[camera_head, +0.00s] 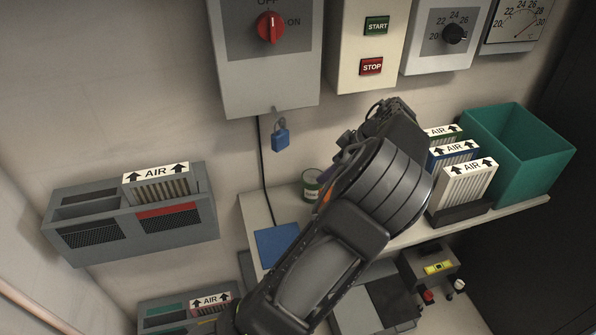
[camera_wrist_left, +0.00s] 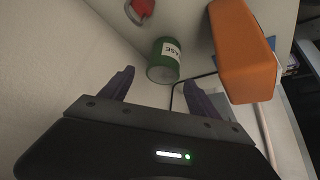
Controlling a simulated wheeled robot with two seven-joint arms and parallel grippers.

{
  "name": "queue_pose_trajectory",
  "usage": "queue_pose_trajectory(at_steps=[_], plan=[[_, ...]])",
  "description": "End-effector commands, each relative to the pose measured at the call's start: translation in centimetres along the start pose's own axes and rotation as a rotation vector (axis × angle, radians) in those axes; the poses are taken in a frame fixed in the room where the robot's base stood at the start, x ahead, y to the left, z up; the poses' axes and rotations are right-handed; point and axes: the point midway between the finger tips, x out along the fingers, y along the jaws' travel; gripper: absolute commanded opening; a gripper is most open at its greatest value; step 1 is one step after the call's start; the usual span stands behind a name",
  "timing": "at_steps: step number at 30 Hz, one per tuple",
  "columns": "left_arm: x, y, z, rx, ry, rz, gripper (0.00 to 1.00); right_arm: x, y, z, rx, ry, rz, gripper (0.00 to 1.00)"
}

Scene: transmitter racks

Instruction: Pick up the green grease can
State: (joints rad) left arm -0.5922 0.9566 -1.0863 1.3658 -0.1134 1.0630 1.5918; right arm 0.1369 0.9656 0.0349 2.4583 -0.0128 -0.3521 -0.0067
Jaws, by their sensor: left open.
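In the left wrist view the can (camera_wrist_left: 164,64) shows a white label with part of the word "GREASE". It is beyond the fingertips of my left gripper (camera_wrist_left: 159,80), which is open and empty. The can does not appear to be between the fingers. In the camera_head view the gripper is mostly hidden by my own arm. My right gripper is not in view.
An orange block (camera_wrist_left: 243,55) and a red item (camera_wrist_left: 141,8) are near the can. A blue padlock (camera_head: 281,138) hangs above the shelf.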

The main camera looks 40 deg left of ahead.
Motion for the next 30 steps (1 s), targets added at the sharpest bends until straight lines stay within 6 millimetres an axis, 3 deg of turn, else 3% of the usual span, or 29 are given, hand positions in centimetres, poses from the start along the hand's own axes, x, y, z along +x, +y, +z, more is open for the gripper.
queue_pose_trajectory(at_steps=[4, 16, 27, 30], plan=[[0.0, -0.5, 0.1, -0.026, 0.007, -0.038, 0.71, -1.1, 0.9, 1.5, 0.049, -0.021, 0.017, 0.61], [0.6, -0.6, 0.2, -0.027, 0.006, -0.041, 0.71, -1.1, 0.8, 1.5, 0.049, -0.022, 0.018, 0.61], [6.0, -0.8, 0.1, -0.026, 0.007, -0.042, 0.71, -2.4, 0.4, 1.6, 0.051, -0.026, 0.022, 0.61], [6.7, -0.8, 0.1, -0.026, 0.005, -0.039, 0.71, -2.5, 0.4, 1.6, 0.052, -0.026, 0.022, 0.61]])
